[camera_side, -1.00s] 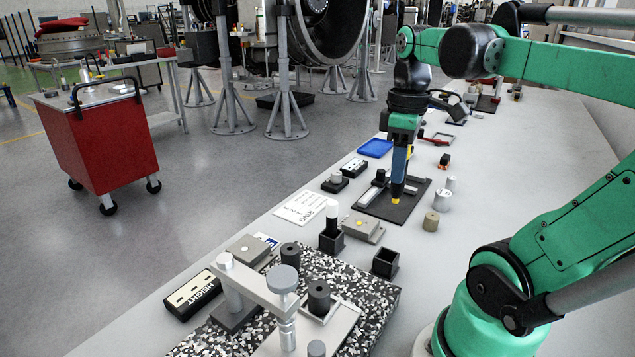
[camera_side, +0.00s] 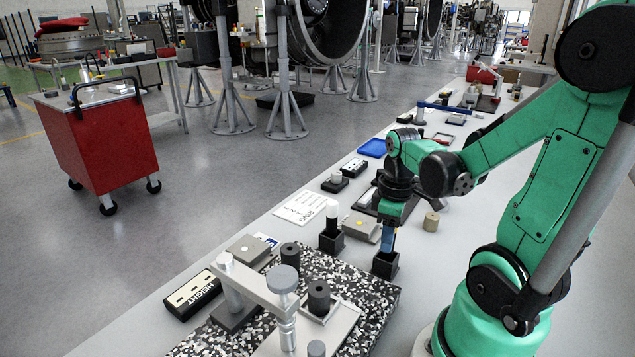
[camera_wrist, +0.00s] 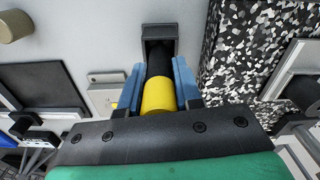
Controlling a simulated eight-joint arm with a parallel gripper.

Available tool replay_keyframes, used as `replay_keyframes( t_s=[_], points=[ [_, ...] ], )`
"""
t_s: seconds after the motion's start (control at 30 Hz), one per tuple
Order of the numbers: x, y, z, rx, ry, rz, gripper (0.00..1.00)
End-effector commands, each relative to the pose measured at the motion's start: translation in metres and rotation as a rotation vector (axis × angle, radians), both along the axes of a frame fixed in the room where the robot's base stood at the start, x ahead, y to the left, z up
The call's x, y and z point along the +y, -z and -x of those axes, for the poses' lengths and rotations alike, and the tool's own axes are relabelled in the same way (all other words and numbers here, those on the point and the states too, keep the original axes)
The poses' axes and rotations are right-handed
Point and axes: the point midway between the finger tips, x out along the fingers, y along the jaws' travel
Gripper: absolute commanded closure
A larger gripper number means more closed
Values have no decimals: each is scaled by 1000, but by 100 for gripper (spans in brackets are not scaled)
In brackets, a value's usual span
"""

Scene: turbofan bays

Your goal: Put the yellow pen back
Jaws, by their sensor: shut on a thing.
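My gripper (camera_side: 387,246) points down at the small square black holder (camera_side: 385,266) beside the speckled slab. In the wrist view its blue fingers (camera_wrist: 158,92) are shut on the yellow pen (camera_wrist: 159,98), one on each side. The pen's black part (camera_wrist: 160,65) points toward the holder (camera_wrist: 159,31) and overlaps its opening. I cannot tell how far the pen is inside. In the side view the fingertips are at about the holder's rim, and the pen is hidden by the gripper.
A second black holder (camera_side: 331,242) with a white-topped pen stands to the left, near a grey box (camera_side: 361,227). The speckled slab (camera_side: 372,310) with a metal stand is in front. A grey cylinder (camera_side: 431,222) stands to the right. The bench's right side is mostly clear.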

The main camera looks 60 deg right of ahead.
Motion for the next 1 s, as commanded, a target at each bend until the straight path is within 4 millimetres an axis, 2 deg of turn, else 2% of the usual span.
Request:
replay_keyframes(
  t_s=[0.13,0.53,0.57,0.63,0.67,1.0],
  points=[
    [0,9,0,0,0,0,100],
    [0,14,0,0,0,0,100],
    [0,14,0,0,0,0,63],
    [0,13,1,0,0,0,43],
    [0,13,1,0,0,0,40],
    [0,12,1,0,0,0,40]
  ],
)
